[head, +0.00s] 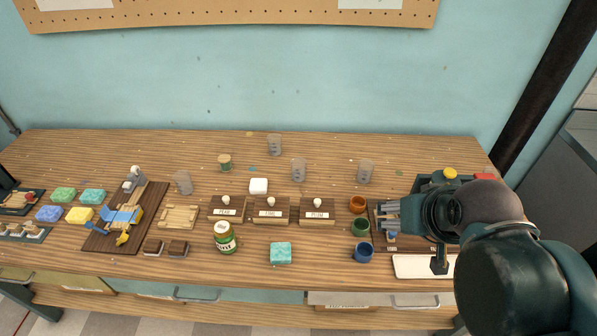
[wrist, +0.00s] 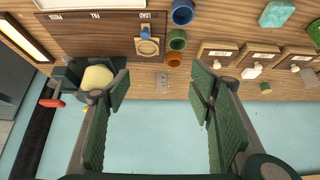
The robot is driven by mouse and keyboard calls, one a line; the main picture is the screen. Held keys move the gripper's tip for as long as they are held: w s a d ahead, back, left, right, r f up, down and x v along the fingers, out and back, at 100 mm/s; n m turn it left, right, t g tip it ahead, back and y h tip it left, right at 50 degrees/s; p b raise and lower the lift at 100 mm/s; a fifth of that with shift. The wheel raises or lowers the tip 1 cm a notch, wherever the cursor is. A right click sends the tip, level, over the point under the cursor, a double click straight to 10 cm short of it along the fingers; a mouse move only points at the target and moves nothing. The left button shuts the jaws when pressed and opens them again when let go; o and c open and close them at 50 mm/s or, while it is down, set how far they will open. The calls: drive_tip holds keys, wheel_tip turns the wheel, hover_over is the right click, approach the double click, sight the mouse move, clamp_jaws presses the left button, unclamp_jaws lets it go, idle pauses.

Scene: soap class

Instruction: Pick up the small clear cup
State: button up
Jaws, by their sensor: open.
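Several small clear, greyish cups stand toward the back of the table in the head view: one at the rear (head: 274,143), one in the middle (head: 298,168), one at the right (head: 365,171) and one at the left (head: 183,181). I cannot tell which one is meant. My gripper (head: 388,214) is at the right of the table, above the left part of a dark board, fingers pointing left. In the wrist view my gripper (wrist: 159,84) is open and empty. A greyish clear cup (wrist: 162,82) shows between its fingers, lying beyond them, apart from both.
Orange (head: 357,204), green (head: 360,226) and blue (head: 363,252) cups stand just left of my gripper. Three labelled wooden blocks with white knobs (head: 271,211) stand left of them. A dark board (head: 379,238) and white tray (head: 418,266) are at right.

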drive_tip(key=w+a+f+m+y, duration=0.25)
drive_tip(key=w+a+m, duration=0.25)
drive_tip(key=w, duration=0.3)
drive_tip(key=w+a+f+m+y, duration=0.25)
drive_tip(key=w+a+m, duration=0.35)
drive_tip(key=w, duration=0.3)
drive_tip(key=m+t+y, duration=0.1)
drive_tip(key=m+y, duration=0.6)
drive_tip(key=m, duration=0.7)
approach(293, 162)
drive_tip(key=shift+s+d+f+b, duration=0.1)
drive_tip(key=shift+s+d+b, duration=0.2)
drive_tip(key=shift+b, duration=0.15)
drive_tip(key=shift+a, duration=0.1)
drive_tip(key=shift+x, duration=1.25)
drive_tip(key=shift+a+b, duration=0.1)
drive_tip(key=shift+b, duration=0.2)
drive_tip(key=shift+r+b+x, duration=0.15)
drive_tip(key=shift+b+x, duration=0.25)
drive_tip(key=shift+x, duration=0.85)
drive_tip(key=shift+r+b+x, duration=0.15)
drive_tip(key=shift+b+x, duration=0.2)
drive_tip(key=shift+x, duration=0.9)
